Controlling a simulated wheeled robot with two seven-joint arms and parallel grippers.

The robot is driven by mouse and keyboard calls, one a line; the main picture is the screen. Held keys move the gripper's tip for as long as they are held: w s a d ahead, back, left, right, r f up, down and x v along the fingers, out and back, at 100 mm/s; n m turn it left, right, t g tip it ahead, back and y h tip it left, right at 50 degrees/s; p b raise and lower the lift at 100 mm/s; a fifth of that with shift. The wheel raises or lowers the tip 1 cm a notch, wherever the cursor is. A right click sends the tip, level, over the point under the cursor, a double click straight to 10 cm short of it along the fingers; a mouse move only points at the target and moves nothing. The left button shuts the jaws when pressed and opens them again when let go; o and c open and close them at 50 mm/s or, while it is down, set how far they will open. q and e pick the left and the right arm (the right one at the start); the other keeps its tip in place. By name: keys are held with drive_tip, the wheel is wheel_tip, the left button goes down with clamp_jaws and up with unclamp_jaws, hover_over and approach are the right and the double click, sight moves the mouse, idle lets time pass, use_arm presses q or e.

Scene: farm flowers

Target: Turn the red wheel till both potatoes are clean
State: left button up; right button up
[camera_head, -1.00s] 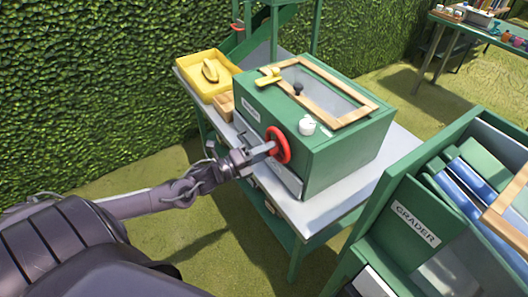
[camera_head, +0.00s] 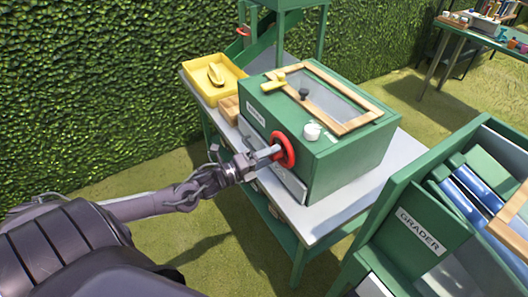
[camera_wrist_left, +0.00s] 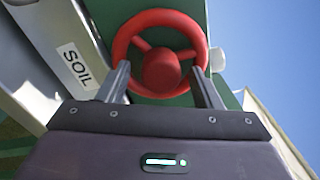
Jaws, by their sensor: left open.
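The red wheel (camera_head: 284,150) is on the front of a green washer box (camera_head: 343,166) that stands on a grey-topped table. My left gripper (camera_head: 270,152) is at the wheel. In the left wrist view, the open fingers of the left gripper (camera_wrist_left: 160,88) reach up to the lower rim of the red wheel (camera_wrist_left: 160,67), one on each side of its hub. I cannot tell whether they touch the rim. No potatoes can be made out through the wood-framed window (camera_head: 340,95) on the box top. My right gripper is not in view.
A yellow tray (camera_head: 205,90) with a yellow item stands left of the box, near a small wooden block. A white knob (camera_head: 312,131) sits on the box top. A green grader (camera_head: 395,215) stands close on the right. A hedge is behind.

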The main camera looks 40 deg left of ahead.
use_arm(q)
drive_tip(key=v, duration=0.7)
drive_tip(key=shift+s, duration=0.3)
drive_tip(key=shift+a, duration=0.15)
idle(0.9)
drive_tip(key=s+a+f+n+g+y, duration=0.1)
drive_tip(key=s+a+f+n+y, duration=0.2)
drive_tip(key=f, duration=0.4)
drive_tip(key=s+a+f+n+g+y, duration=0.1)
drive_tip(key=a+f+n+y, duration=0.25)
drive_tip(key=f, duration=0.35)
drive_tip(key=s+a+f+n+g+y, duration=0.1)
drive_tip(key=s+a+f+n+y, duration=0.1)
drive_tip(key=a+f+n, duration=0.3)
drive_tip(key=s+d+f+n+g+y, duration=0.15)
drive_tip(key=s+f+n+g, duration=0.35)
drive_tip(key=f, duration=0.7)
drive_tip(key=s+d+f+n+g, duration=0.35)
drive_tip(key=s+d+f, duration=0.55)
drive_tip(key=s+f, duration=0.35)
drive_tip(key=s+d+f+n+g+h, duration=0.1)
drive_tip(key=s+d+f+n+g, duration=0.1)
drive_tip(key=s+d, duration=0.4)
drive_tip(key=s+d+f+n+g+h, duration=0.1)
drive_tip(key=s+d+f, duration=0.3)
drive_tip(key=d, duration=0.4)
drive_tip(key=shift+s+d+f+n+g+h, duration=0.25)
drive_tip(key=shift+s+d+n+g+h, duration=0.1)
drive_tip(key=shift+s+n+g, duration=0.45)
drive_tip(key=shift+t, duration=0.25)
